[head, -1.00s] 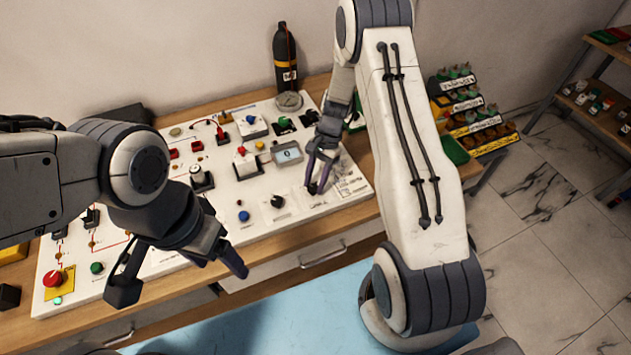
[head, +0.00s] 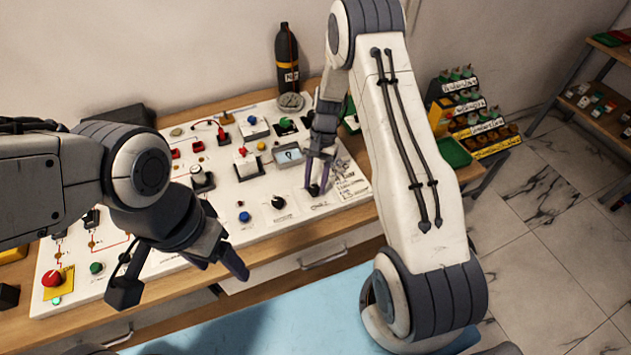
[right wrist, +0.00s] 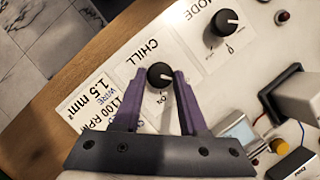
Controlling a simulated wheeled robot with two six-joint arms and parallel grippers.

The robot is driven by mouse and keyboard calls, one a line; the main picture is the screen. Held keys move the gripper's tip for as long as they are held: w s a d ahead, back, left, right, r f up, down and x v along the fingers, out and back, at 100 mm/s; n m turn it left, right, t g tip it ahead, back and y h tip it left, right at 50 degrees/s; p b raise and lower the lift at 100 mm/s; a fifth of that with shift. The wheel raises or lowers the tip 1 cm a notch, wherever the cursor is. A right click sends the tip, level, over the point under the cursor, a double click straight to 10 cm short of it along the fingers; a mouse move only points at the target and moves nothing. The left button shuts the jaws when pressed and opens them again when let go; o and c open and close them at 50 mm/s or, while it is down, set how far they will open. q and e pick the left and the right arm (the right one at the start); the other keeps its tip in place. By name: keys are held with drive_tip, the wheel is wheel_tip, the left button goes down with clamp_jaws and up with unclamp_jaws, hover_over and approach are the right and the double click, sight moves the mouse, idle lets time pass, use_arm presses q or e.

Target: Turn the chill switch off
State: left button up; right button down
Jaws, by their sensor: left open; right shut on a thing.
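The chill switch (right wrist: 160,75) is a round black knob on a white label reading CHILL, with "ON" printed beside it. Its exact setting is hard to read. In the right wrist view my right gripper (right wrist: 160,78) has its purple fingers on either side of the knob, shut on it. In the head view my right gripper (head: 316,185) is down at the right end of the white panel (head: 255,222), and the dark knob (head: 314,190) shows between its fingertips. My left gripper (head: 182,274) is open and empty above the front left of the panel.
The similar MODE knob (right wrist: 222,22) is close beside the chill switch; it also shows in the head view (head: 278,202). A small display box (head: 288,155) and a blue button (head: 244,216) are nearby. A black bottle (head: 287,60) stands behind the panel.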

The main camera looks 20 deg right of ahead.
drive_tip(key=shift+c, duration=2.2)
unclamp_jaws()
drive_tip(key=shift+w+d+r, duration=0.15)
drive_tip(key=shift+w+r, duration=0.1)
drive_tip(key=shift+r, duration=0.2)
drive_tip(key=b+v, duration=0.2)
drive_tip(key=v, duration=0.7)
drive_tip(key=shift+r+b, duration=0.3)
drive_tip(key=shift+b, duration=0.1)
